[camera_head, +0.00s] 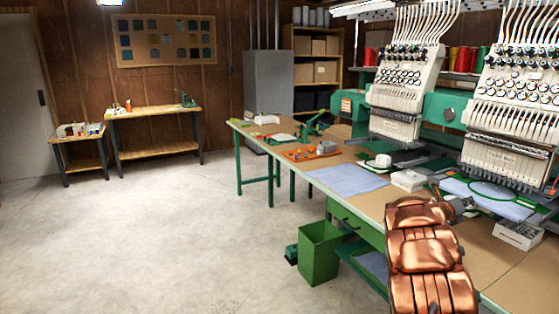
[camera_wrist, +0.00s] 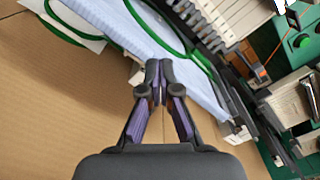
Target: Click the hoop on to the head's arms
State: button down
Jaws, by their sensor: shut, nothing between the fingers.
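A green hoop (camera_head: 466,189) with pale blue cloth (camera_head: 512,208) lies below the right embroidery head (camera_head: 490,160). In the wrist view the hoop's green ring (camera_wrist: 203,61) and pale blue cloth (camera_wrist: 122,32) run just beyond my fingertips. My gripper (camera_wrist: 160,68) is shut and empty, at the near edge of the cloth; I cannot tell whether it touches. In the head view my copper-coloured arm reaches up to the table and its fingers are hard to make out. The head's arms are not clearly visible, so I cannot tell whether the hoop is seated on them.
Another green ring (camera_wrist: 62,28) lies at the upper left of the wrist view. A white box (camera_head: 518,234) stands at the table's right, a small white box (camera_head: 409,180) left of my arm.

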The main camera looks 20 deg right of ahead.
jog(key=a+b, duration=0.1)
jog(key=a, duration=0.4)
jog(key=shift+s+a, duration=0.1)
jog(key=shift+a, duration=0.3)
dwell(0.6)
